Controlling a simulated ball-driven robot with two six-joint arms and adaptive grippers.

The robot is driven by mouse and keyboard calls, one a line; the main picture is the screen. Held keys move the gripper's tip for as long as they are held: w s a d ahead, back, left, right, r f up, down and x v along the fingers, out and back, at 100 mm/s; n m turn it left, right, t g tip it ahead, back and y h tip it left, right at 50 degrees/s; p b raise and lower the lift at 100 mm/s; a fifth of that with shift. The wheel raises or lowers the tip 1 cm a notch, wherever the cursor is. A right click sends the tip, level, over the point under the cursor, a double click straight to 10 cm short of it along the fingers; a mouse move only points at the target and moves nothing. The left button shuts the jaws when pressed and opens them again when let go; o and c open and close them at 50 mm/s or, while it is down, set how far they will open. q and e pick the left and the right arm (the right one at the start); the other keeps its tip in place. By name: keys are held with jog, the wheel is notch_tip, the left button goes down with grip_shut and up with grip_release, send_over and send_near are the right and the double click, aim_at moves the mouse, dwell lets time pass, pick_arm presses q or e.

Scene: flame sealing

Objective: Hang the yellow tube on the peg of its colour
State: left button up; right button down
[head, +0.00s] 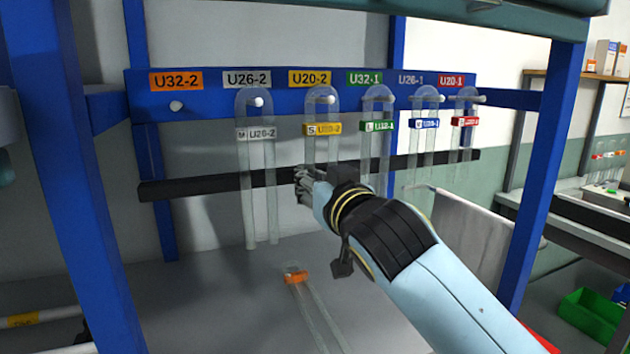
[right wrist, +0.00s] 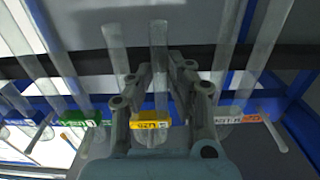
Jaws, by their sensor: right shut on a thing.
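The yellow tube (head: 310,150) is a clear U-shaped loop with a yellow tag (head: 322,129). It hangs upright, bend up, in front of the blue rail below the yellow U20-2 label (head: 309,78). Its bend appears to be around the peg (head: 328,99) there. My right gripper (head: 305,182) is at the tube's legs below the tag and is shut on it. In the right wrist view the tube (right wrist: 158,45) passes by the fingertips (right wrist: 163,62), and the yellow tag shows near the palm. The gripper hides part of the legs. My left gripper is not in view.
Tubes with white (head: 256,134), green (head: 378,126), blue (head: 424,124) and red (head: 465,121) tags hang beside it, close together. The orange U32-2 peg (head: 176,106) is empty. An orange-tagged tube (head: 320,318) lies below. A black bar (head: 215,183) runs behind the tubes.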

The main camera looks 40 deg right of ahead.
jog(key=shift+w+d, duration=0.1)
jog(key=shift+w, duration=0.2)
dwell(0.9)
jog(key=c, duration=1.2)
grip_release()
jog(key=shift+o, duration=0.5)
jog(key=o, duration=0.7)
jog(key=shift+w, duration=0.1)
jog(key=shift+p+v, duration=0.3)
jog(key=shift+v, duration=4.25)
